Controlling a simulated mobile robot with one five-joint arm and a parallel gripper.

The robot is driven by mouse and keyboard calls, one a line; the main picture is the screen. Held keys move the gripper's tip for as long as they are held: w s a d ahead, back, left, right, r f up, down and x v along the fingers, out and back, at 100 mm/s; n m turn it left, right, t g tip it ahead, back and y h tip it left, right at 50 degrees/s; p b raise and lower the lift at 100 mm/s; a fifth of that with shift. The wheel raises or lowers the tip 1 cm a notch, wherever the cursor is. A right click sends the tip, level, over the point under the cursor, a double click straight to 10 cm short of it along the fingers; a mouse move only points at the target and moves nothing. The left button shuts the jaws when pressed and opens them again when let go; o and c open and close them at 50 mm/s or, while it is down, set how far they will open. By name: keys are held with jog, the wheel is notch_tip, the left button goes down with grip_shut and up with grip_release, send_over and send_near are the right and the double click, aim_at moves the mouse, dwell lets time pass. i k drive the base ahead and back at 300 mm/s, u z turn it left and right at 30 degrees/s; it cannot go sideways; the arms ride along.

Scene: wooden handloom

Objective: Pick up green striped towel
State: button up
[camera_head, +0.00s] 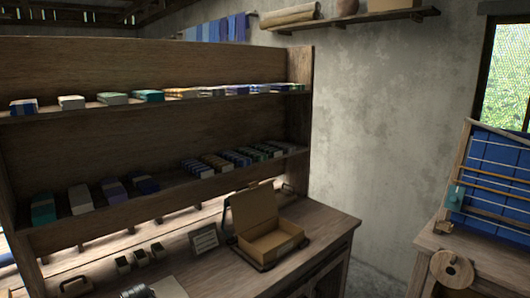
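Folded towels lie in a row on the upper shelf (180,104) of a wooden rack. Two of them are greenish: a pale green one (113,98) and a darker green one with a light edge (148,96). A teal folded towel (43,210) lies at the left end of the lower shelf (165,201). The cloths are too small to tell which is the green striped towel. I do not make out my gripper in this view.
An open cardboard box (272,244) stands on the wooden counter (325,228) below the shelves, beside a small sign (204,240). Several small dark blocks stand to its left. A loom with blue cloth (490,175) stands at right. The rack's end post (299,120) bounds the shelves.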

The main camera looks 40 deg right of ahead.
aim_at(274, 152)
jog(key=u, duration=2.5)
jog(key=k, duration=2.95)
